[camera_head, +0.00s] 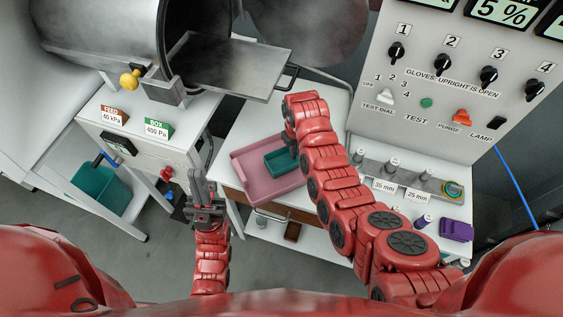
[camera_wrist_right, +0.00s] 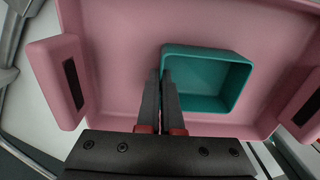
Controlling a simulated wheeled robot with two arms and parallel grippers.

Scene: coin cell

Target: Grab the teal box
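The teal box (camera_head: 279,163) is a small open box lying in the pink tray (camera_head: 247,169) on the white bench. In the right wrist view the teal box (camera_wrist_right: 207,80) is empty and sits right of the fingers. My right gripper (camera_wrist_right: 161,78) points down into the tray, its fingers close together with the box's left wall between them. In the head view my right arm hides that gripper and part of the box. My left gripper (camera_head: 198,178) is empty, left of the tray and apart from it; its finger gap is unclear.
A larger teal bin (camera_head: 101,188) stands on the lower shelf at left. A metal chamber with an open hatch plate (camera_head: 235,66) overhangs behind the tray. A control panel (camera_head: 440,110), small cylinders and a purple box (camera_head: 456,231) are at right.

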